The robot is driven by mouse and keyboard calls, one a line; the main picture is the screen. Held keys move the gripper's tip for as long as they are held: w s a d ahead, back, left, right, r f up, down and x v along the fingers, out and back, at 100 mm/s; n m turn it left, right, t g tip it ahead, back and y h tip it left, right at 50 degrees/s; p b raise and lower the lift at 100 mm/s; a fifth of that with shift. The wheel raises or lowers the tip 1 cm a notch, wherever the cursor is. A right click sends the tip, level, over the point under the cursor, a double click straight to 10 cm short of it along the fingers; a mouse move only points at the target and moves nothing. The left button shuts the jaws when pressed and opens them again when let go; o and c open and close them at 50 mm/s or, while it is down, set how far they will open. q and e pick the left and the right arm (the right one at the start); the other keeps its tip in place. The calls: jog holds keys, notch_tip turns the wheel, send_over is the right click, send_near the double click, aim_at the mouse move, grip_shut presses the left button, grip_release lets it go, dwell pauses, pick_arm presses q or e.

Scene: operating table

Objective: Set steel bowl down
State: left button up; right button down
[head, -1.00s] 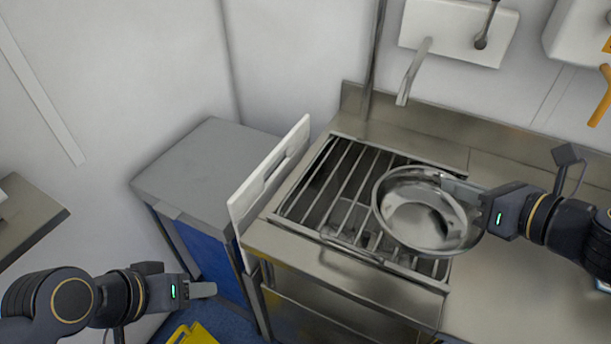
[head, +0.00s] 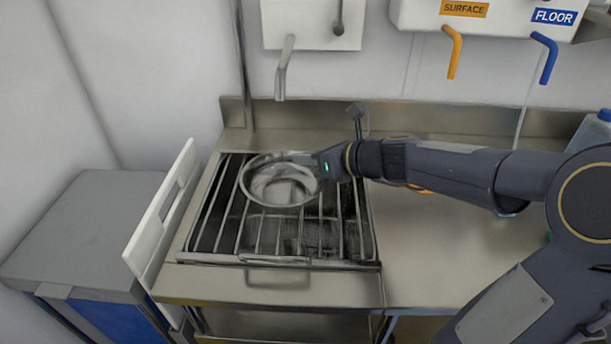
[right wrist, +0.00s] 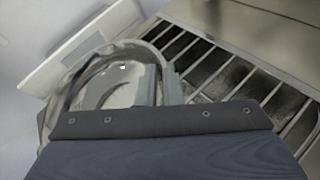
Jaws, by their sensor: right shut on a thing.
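A shiny steel bowl (head: 281,187) is over the back part of the slatted rack in the steel counter. My right gripper (head: 308,163) is shut on the bowl's right rim. In the right wrist view the bowl (right wrist: 112,82) shows at the left, with the gripper's fingers (right wrist: 158,84) at its rim and the rack bars (right wrist: 215,65) to the right. The bowl looks close to level; I cannot tell whether its base touches the bars. My left gripper is not in the head view now.
A white board (head: 160,210) stands upright along the rack's left side. A tap spout (head: 284,68) hangs from the wall behind. A grey-topped blue cabinet (head: 80,235) stands at the left. The counter right of the rack (head: 425,240) is mostly clear under my arm.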

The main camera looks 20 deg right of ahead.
aim_at(307, 170)
jog(key=f+b, duration=0.1)
jog(key=w+f, duration=0.1)
jog(key=f, duration=0.1)
jog(key=shift+f+b, duration=0.3)
jog(key=shift+b, duration=0.1)
jog(key=shift+s+f, duration=0.1)
jog(key=shift+f, duration=0.1)
jog(key=shift+f, duration=0.25)
jog(key=c, duration=1.6)
grip_release()
jog(key=shift+s+d+r, duration=0.1)
jog(key=shift+s+r, duration=0.05)
jog(key=shift+r, duration=0.25)
jog(key=p+v, duration=0.2)
jog(key=v, duration=0.9)
jog(key=shift+s+d+p, duration=0.2)
jog(key=shift+s+p, duration=0.05)
jog(key=shift+p, duration=0.05)
